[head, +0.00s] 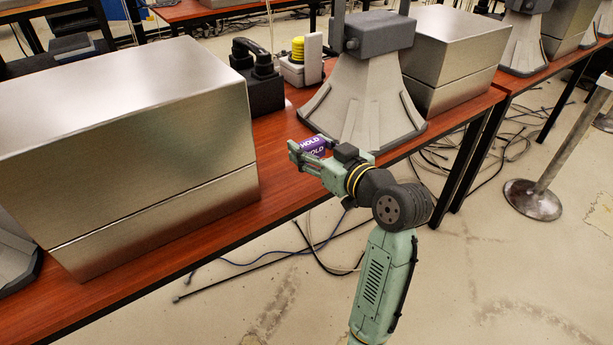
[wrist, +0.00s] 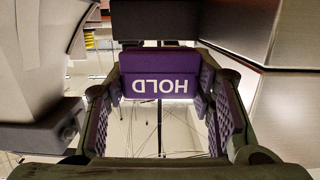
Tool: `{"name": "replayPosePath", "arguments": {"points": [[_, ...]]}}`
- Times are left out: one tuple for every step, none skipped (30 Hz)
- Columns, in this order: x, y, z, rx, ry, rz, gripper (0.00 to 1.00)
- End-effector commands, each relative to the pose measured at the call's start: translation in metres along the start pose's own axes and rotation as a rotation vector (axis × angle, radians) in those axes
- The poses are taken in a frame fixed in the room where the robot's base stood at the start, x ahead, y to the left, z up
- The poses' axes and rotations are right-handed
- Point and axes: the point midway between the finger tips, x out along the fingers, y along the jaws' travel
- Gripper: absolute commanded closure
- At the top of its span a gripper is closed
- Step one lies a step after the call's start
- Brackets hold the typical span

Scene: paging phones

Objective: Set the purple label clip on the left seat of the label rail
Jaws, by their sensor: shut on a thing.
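The purple label clip (head: 314,143) carries the white word HOLD. My gripper (head: 306,155) is shut on it, above the front edge of the table in the head view. In the wrist view the clip (wrist: 158,64) sits between both fingers, with HOLD upside down. The label rail and its left seat cannot be made out in either view.
A large metal box (head: 130,130) stands left of my gripper, and a grey flared stand (head: 362,92) just behind it. A black phone (head: 262,78) and a device with a yellow stack (head: 301,62) stand farther back. Bare red-brown tabletop (head: 275,150) lies between.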

Motion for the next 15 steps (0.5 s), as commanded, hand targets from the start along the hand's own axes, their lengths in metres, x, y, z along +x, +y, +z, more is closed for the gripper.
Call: {"name": "replayPosePath", "arguments": {"points": [[0.001, 0.000, 0.011, 0.009, -0.003, 0.000, 0.70], [0.002, 0.000, 0.017, 0.008, -0.003, -0.001, 0.70], [0.003, 0.000, 0.023, 0.007, -0.002, -0.001, 0.70], [0.004, 0.000, 0.027, 0.007, -0.001, 0.000, 0.70], [0.004, 0.000, 0.031, 0.006, -0.001, 0.000, 0.70], [0.005, 0.000, 0.034, 0.004, -0.001, 0.000, 0.70], [0.005, 0.000, 0.036, 0.004, -0.001, 0.000, 0.70], [0.006, 0.000, 0.038, 0.004, -0.001, -0.001, 0.70], [0.006, 0.000, 0.043, 0.004, -0.001, -0.001, 0.70], [0.007, 0.000, 0.047, 0.005, -0.001, 0.000, 0.70], [0.008, 0.000, 0.051, 0.006, -0.001, 0.000, 0.70], [0.009, 0.000, 0.058, 0.007, -0.002, 0.000, 0.70], [0.009, 0.000, 0.062, 0.006, -0.002, -0.001, 0.70], [0.010, 0.000, 0.067, 0.007, -0.002, 0.000, 0.70], [0.011, 0.000, 0.071, 0.005, -0.001, 0.000, 0.70]]}}
